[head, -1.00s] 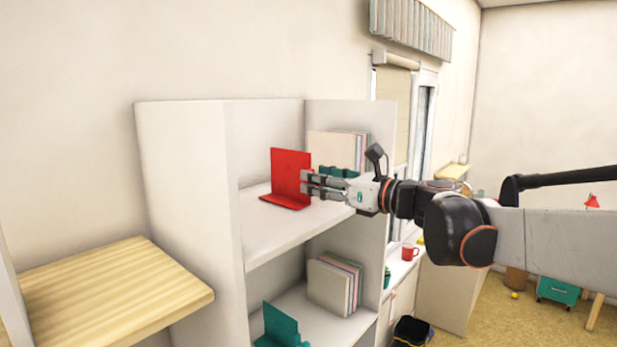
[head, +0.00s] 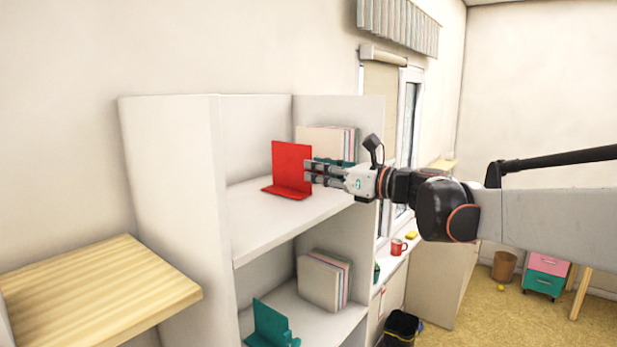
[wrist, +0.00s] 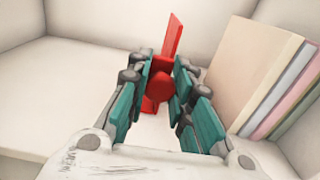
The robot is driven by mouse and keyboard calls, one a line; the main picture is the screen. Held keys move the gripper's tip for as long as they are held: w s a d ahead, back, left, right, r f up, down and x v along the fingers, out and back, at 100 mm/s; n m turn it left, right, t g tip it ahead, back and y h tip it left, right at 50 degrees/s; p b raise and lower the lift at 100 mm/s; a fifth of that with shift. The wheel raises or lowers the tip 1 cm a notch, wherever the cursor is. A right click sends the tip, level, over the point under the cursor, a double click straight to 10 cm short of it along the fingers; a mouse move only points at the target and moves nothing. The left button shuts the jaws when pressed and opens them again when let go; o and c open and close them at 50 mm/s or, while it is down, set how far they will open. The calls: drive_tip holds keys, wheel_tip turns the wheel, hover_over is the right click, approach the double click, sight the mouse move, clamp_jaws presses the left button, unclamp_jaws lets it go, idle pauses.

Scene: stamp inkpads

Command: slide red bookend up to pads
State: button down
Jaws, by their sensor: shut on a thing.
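The red bookend (head: 291,167) stands upright on the upper shelf of the white shelf unit, with its flat foot on the board. My gripper (head: 308,173) reaches in from the right and is shut on it. In the wrist view, the red bookend (wrist: 172,38) shows edge-on between the teal-padded fingers of my gripper (wrist: 162,62), with a round red part there. The pads (head: 322,141), an upright row of cream, pink and other pale slabs, stand on the same shelf. The pads (wrist: 252,68) are right of the bookend in the wrist view, with a gap between.
The lower shelf holds a teal bookend (head: 268,322) and another row of pads (head: 320,281). A wooden board (head: 95,290) is at the left. The upper shelf board (head: 265,222) is clear in front of and left of the red bookend.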

drive_tip(key=w+d, duration=0.1)
drive_tip(key=w, duration=0.1)
drive_tip(key=w+d, duration=0.2)
drive_tip(key=shift+d, duration=0.15)
drive_tip(key=c, duration=1.4)
unclamp_jaws()
drive_tip(key=v, duration=1.2)
drive_tip(key=shift+o, duration=0.3)
